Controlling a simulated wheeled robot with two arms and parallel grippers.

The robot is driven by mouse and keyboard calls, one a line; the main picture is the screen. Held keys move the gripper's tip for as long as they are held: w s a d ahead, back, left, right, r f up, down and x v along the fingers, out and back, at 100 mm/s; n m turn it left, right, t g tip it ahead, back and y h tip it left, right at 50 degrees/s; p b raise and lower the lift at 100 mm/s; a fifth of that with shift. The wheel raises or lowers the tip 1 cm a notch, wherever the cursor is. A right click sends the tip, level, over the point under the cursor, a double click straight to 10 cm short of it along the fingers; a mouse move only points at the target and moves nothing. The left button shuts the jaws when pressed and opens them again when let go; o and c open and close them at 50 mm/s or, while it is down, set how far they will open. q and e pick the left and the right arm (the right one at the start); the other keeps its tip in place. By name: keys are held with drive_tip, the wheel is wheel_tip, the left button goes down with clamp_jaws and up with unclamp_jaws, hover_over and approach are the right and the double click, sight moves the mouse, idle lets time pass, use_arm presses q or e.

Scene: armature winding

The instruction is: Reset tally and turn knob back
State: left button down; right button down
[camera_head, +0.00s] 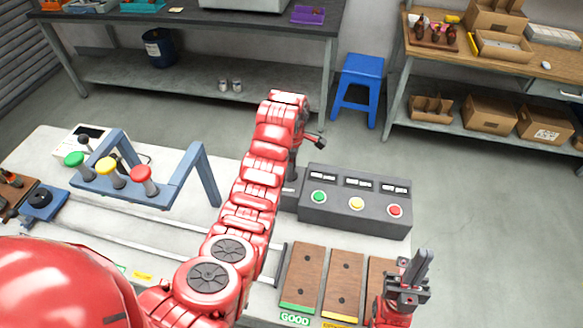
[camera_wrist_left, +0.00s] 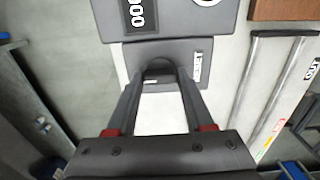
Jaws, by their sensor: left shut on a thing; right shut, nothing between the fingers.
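The dark grey tally box (camera_head: 355,205) stands on the white bench, with three counter windows above a green button (camera_head: 319,197), a yellow button (camera_head: 357,203) and a red button (camera_head: 395,210). In the left wrist view, one counter window (camera_wrist_left: 140,14) shows zeros, partly cut off. My left gripper (camera_wrist_left: 158,80) is at the box's left end, shut on a dark knob (camera_wrist_left: 158,66) beside a small white label (camera_wrist_left: 197,66). In the head view my left arm mostly hides this contact. My right gripper (camera_head: 408,285) is shut and empty, in front of the box near the brown trays.
Brown trays (camera_head: 343,282) with a GOOD label lie in front of the box. A blue frame (camera_head: 180,190) with green, yellow and red knobs stands left of my left arm. A blue stool (camera_head: 360,85) and shelves are behind the bench.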

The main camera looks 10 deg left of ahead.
use_arm(q)
drive_tip(key=shift+c, duration=1.4)
unclamp_jaws()
wheel_tip(320, 180, up, 9)
drive_tip(key=p, duration=0.5)
drive_tip(key=shift+d, duration=0.1)
wheel_tip(320, 180, up, 8)
drive_tip(key=shift+r, duration=0.2)
